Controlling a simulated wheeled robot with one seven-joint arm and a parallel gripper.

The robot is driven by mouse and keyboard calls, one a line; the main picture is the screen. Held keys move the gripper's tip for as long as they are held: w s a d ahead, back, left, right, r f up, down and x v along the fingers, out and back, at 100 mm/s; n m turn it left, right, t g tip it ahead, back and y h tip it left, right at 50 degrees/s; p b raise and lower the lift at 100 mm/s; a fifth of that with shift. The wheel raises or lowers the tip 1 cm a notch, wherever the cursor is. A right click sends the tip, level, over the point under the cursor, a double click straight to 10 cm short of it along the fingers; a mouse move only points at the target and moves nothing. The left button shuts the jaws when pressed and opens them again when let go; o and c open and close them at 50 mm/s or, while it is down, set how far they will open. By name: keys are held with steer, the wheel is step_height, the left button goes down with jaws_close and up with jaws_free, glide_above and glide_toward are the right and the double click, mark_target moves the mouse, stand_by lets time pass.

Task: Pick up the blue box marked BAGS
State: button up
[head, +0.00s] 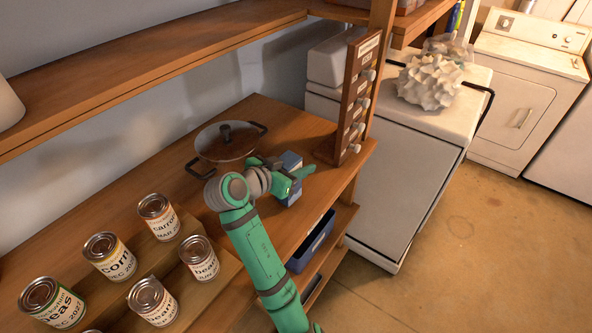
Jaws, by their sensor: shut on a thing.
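The blue box (291,164) is on the wooden shelf, near its right end, just in front of a dark wooden rack. Its marking cannot be read from here. My gripper (294,177) is at the box, with its green fingers on either side of it, shut on it. The gripper and wrist hide part of the box's near and left sides. I cannot tell whether the box rests on the shelf or is slightly raised.
A lidded pot (226,143) stands close behind my wrist. Several labelled cans (158,216) stand to the left. The wooden rack with knobs (358,95) rises just right of the box. A blue bin (313,242) sits on the lower shelf. An upper shelf (150,60) overhangs at the back.

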steer(key=s+a+r, duration=0.2)
steer(key=s+r, duration=0.9)
steer(key=s, duration=0.2)
steer(key=shift+s+a+r, duration=0.25)
steer(key=shift+s+a, duration=0.1)
steer(key=shift+a, duration=0.05)
